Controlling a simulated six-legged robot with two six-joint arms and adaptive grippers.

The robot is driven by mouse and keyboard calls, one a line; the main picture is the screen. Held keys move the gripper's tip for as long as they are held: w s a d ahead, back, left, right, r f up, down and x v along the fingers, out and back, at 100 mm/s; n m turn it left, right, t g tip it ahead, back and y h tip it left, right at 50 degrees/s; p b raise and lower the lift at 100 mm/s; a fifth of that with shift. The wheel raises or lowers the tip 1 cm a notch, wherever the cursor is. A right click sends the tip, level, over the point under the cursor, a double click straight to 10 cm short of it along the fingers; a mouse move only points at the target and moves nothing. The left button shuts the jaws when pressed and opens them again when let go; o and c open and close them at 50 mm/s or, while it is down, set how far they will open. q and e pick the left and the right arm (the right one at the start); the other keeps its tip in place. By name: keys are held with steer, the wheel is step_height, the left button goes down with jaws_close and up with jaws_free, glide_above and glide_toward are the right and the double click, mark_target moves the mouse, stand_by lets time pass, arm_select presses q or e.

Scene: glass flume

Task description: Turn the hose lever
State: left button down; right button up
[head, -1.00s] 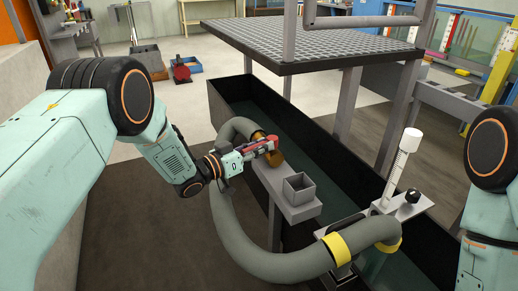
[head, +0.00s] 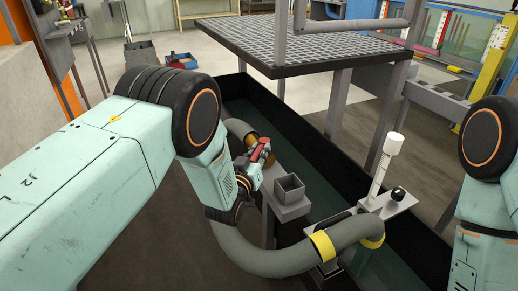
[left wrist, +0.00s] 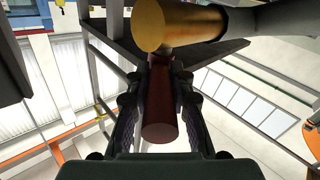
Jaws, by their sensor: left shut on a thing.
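A thick grey hose (head: 270,262) curves from a brass fitting (head: 252,139) at the trough's near side round to a yellow-banded clamp (head: 323,245). A red lever (head: 264,147) sits at the brass fitting. My left gripper (head: 257,160) is shut on the lever and reaches it from the front left. In the left wrist view the dark red lever (left wrist: 160,105) lies between the two black fingers, with the brass fitting (left wrist: 165,27) beyond it. My left forearm hides part of the hose. My right arm shows at the right edge, but its gripper is out of view.
An open grey square box (head: 290,188) on a bracket stands close to the right of the left gripper. A white-capped post (head: 385,165) and a black knob (head: 398,194) stand on a plate over the dark trough (head: 235,92). A grating platform (head: 310,45) stands behind.

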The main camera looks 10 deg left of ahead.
arm_select(q)
steer(key=shift+d+n+y, duration=0.2)
steer(key=shift+n+y, duration=0.1)
steer(key=shift+y, duration=0.1)
steer(key=c, duration=1.1)
jaws_free()
steer(key=shift+c, duration=0.2)
steer(key=shift+a, duration=0.1)
steer(key=s+a, duration=0.1)
steer(key=s, duration=1.1)
steer(key=shift+a, duration=0.35)
